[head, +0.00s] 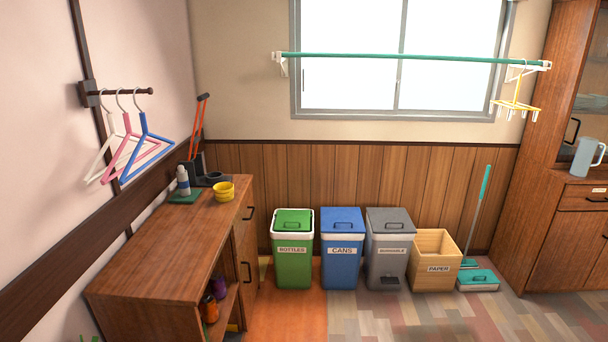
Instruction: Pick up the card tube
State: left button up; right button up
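I cannot make out a card tube for certain anywhere in the head view. A short yellow round item (224,191) sits on top of the wooden cabinet (165,240) at the left; it looks like a cup or roll, and I cannot tell which. A narrow tan strip (264,268) shows between the cabinet and the green bin, mostly hidden. Neither of my grippers is in view.
A green bottles bin (293,262), blue cans bin (342,260), grey bin (388,262) and wooden paper box (436,268) line the back wall. A broom (481,205) leans beside them. Hangers (146,150) hang at left. The floor in front (400,318) is clear.

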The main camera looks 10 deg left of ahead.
aim_at(184, 185)
jog(key=i+l+u, duration=0.1)
jog(key=i+u, duration=0.4)
jog(key=i+l+u, duration=0.25)
jog(key=i+u, duration=0.2)
jog(key=i+l+u, duration=0.3)
jog(key=u, duration=0.2)
